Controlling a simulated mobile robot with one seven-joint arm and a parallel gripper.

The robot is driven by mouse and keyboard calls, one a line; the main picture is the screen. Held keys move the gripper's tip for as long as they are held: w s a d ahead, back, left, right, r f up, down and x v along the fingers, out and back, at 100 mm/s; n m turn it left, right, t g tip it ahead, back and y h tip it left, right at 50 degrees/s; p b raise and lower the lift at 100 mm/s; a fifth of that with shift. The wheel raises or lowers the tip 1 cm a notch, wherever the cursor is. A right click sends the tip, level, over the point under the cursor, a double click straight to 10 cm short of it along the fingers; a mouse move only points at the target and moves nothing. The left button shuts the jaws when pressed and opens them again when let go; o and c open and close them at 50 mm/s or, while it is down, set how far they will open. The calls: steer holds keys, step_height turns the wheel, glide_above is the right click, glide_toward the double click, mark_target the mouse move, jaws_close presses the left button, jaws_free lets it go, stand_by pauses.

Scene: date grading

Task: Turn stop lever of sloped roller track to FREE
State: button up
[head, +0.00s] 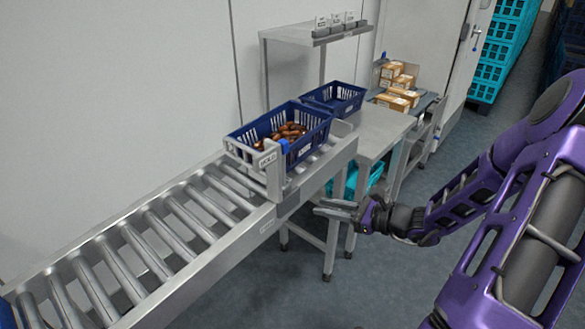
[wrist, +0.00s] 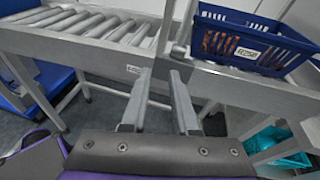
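The sloped roller track (head: 150,285) runs from the lower left up to the middle of the head view; its rollers also show in the wrist view (wrist: 85,22). A post with a HOLD plate (head: 268,160) stands on its near side rail. A small blue piece (head: 285,146) beside the plate looks like the stop lever's handle; its exact setting is hard to read. In the wrist view, the post (wrist: 183,28) rises just beyond my fingers. My gripper (head: 322,207) is open and empty, in front of the track's side rail and below the plate; its fingers are apart (wrist: 162,76).
A blue crate of dates (head: 310,140) sits on the track beside the post. An empty blue crate (head: 333,97) stands behind on a steel table (head: 385,122). Cartons (head: 395,92) lie farther back. A teal crate (head: 372,180) is under the table. Open floor lies right of the track.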

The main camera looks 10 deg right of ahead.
step_height(320, 180, up, 4)
steer(key=d+r+m+t, duration=0.1)
steer(key=d+m+t, duration=0.1)
steer(key=m+t, duration=0.15)
steer(key=shift+t, duration=0.25)
steer(key=x, duration=0.5)
steer(key=b+x, duration=0.1)
steer(key=x, duration=0.5)
steer(key=f+b+x, duration=0.1)
steer(key=x, duration=0.5)
jaws_close()
steer(key=shift+f, duration=0.1)
stand_by(0.3)
